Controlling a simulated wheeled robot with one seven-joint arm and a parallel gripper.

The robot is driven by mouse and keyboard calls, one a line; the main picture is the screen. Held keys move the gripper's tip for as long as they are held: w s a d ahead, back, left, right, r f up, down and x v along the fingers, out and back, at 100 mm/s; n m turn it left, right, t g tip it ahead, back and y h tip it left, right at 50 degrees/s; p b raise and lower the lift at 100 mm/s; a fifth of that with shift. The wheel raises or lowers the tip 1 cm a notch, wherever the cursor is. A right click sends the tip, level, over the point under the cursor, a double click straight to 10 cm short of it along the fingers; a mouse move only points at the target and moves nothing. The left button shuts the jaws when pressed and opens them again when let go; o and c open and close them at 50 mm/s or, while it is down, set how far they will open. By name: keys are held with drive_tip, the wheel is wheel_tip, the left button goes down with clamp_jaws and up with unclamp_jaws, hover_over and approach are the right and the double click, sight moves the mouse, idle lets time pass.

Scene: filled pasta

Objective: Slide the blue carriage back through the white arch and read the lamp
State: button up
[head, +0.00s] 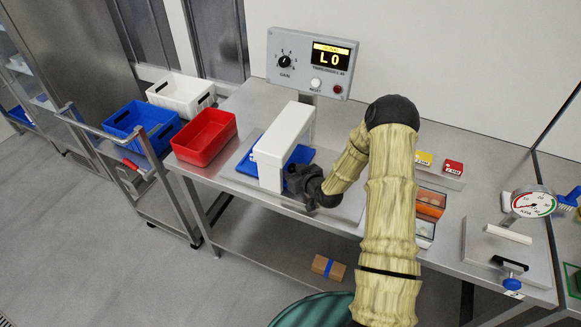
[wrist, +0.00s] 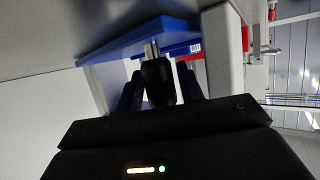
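The white arch (head: 275,154) stands on the bench over the blue carriage (head: 301,154). The carriage's flat blue part shows on both sides of the arch. My gripper (head: 301,181) is at the arch's near right side, low over the bench. In the wrist view, the fingers of my gripper (wrist: 160,88) lie either side of a black handle (wrist: 157,82) with a metal shaft, by the blue carriage (wrist: 140,38). Whether they press on it is unclear. An arch leg (wrist: 222,48) is close on the right. The grey panel's display (head: 331,57) reads "L0"; its small red lamp (head: 338,89) looks dark.
A red bin (head: 205,138) stands left of the arch, with blue (head: 141,125) and white bins (head: 181,94) beyond. A tray of orange items (head: 430,204) and a dial gauge (head: 532,204) are to the right. Bench is clear near the front left.

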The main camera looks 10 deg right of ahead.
drive_tip(key=shift+w+a+f, duration=0.2)
drive_tip(key=shift+w+f, duration=0.05)
drive_tip(key=shift+w, duration=0.35)
clamp_jaws()
